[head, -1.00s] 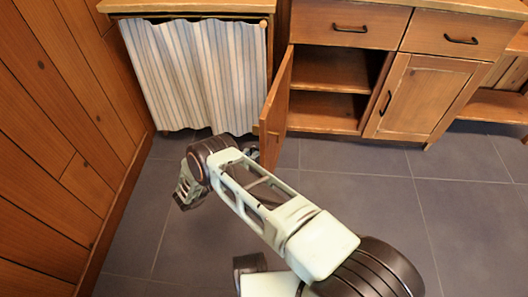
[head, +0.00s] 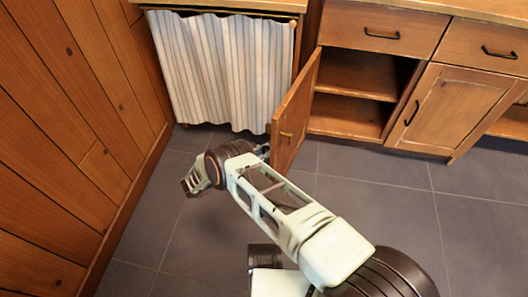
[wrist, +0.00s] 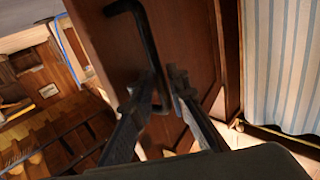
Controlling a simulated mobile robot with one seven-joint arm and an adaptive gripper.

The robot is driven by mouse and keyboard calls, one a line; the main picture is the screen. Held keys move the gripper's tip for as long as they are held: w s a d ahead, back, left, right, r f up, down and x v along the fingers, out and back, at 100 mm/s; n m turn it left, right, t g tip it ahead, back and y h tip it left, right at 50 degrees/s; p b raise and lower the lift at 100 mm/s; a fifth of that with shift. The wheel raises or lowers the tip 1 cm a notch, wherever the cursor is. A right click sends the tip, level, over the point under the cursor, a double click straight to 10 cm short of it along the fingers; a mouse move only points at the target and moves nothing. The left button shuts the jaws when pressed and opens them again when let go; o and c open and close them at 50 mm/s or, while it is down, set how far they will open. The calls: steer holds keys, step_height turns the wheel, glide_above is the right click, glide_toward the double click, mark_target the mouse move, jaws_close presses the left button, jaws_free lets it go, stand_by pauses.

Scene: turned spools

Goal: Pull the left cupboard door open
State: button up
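The left cupboard door (head: 299,108) is brown wood and stands swung out from its cupboard, which shows open shelves (head: 355,85). In the wrist view the door's face (wrist: 190,35) fills the middle, with its dark bar handle (wrist: 145,35) running down between my fingertips. My gripper (wrist: 165,88) is closed about the lower part of the handle. In the head view my gripper (head: 262,150) is at the door's free edge, mostly hidden behind my wrist and the door.
A striped curtain (head: 225,70) hangs left of the open door. A plank wall (head: 70,150) runs along the left. The right cupboard door (head: 445,108) is shut, with drawers above. Grey tile floor (head: 390,200) is clear in front.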

steer(key=shift+o, duration=0.6)
steer(key=v, duration=1.2)
